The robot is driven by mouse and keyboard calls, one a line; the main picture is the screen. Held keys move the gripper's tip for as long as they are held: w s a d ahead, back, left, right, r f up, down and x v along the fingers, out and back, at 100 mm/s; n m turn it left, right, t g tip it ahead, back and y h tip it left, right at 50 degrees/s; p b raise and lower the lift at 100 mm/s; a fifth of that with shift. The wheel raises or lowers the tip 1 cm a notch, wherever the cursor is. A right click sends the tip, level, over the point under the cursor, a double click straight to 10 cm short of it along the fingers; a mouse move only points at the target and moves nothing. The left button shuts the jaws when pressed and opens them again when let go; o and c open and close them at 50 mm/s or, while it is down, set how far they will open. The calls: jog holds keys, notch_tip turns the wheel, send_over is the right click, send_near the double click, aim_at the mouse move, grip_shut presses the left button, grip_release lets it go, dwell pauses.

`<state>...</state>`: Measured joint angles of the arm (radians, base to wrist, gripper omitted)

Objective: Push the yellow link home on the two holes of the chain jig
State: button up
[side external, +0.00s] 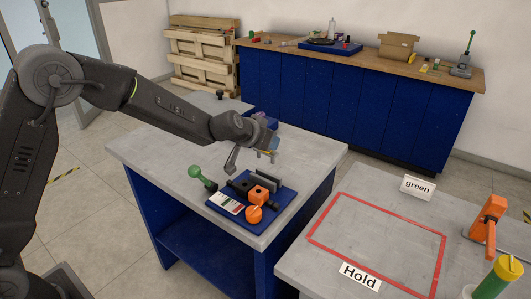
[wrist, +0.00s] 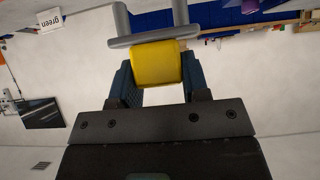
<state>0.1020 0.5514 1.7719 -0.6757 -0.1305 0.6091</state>
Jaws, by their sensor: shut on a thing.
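My gripper (wrist: 158,75) is shut on the yellow link (wrist: 158,65), whose yellow block sits between the two dark pads. A grey bar with two grey pins lies at the block's far side in the wrist view and appears to belong to it. In the side view, my gripper (side external: 268,152) is above the grey table, over the back of a blue fixture plate (side external: 283,203); they look apart. This plate may be the chain jig, but I cannot make out its two holes.
Another blue item is partly hidden behind my arm. A right-hand table has a red-framed area (side external: 335,193), clear inside, and a "green" sign (side external: 417,188).

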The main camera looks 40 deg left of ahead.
jog(key=shift+r, duration=0.8)
jog(key=shift+s+r, duration=0.15)
jog(key=shift+s, duration=0.2)
jog(key=s, duration=0.6)
jog(key=shift+f, duration=2.9)
jog(key=shift+f, duration=0.2)
jog(key=shift+f, duration=0.55)
jog(key=shift+f, duration=0.2)
